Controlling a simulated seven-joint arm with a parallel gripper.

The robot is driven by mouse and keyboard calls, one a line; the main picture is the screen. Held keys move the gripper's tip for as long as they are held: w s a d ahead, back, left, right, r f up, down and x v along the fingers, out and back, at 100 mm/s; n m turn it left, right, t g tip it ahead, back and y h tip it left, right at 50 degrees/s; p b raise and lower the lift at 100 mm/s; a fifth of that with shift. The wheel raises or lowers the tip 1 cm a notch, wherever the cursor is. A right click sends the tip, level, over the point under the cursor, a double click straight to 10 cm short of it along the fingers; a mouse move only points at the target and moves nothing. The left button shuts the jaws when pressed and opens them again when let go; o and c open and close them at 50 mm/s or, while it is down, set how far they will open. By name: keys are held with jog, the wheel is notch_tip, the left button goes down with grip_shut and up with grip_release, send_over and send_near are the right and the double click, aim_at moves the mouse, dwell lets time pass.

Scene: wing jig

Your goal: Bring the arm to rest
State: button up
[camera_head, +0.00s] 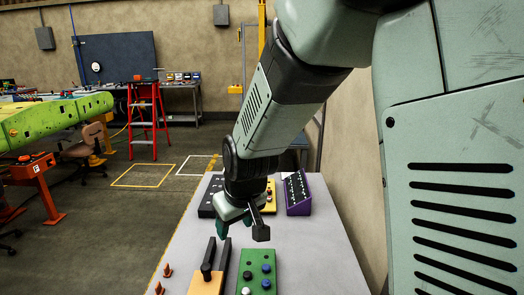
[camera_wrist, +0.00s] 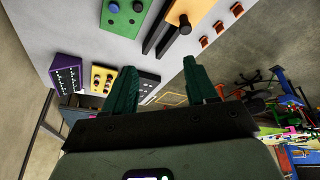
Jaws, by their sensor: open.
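My gripper (camera_head: 240,224) hangs from my arm above the grey table (camera_head: 316,248) in the head view. In the wrist view its two dark green fingers (camera_wrist: 160,90) are spread apart. I see nothing between them. The gripper is above the table surface, behind the green button box and the orange block. I cannot tell its exact height above the table.
The table's right front is clear.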

jog(key=s+d+r+m+t+h, duration=0.1)
jog(key=s+d+r+m, duration=0.3)
jog(key=s+d+r, duration=0.65)
jog(key=s+d+r+m+h, duration=0.1)
jog(key=s+d+r+m, duration=0.2)
jog(key=s+d, duration=0.4)
jog(key=s+r, duration=0.1)
jog(key=s, duration=0.2)
jog(key=shift+s+d+r+t, duration=0.25)
jog(key=shift+s+r+t, duration=0.05)
jog(key=shift+r, duration=0.1)
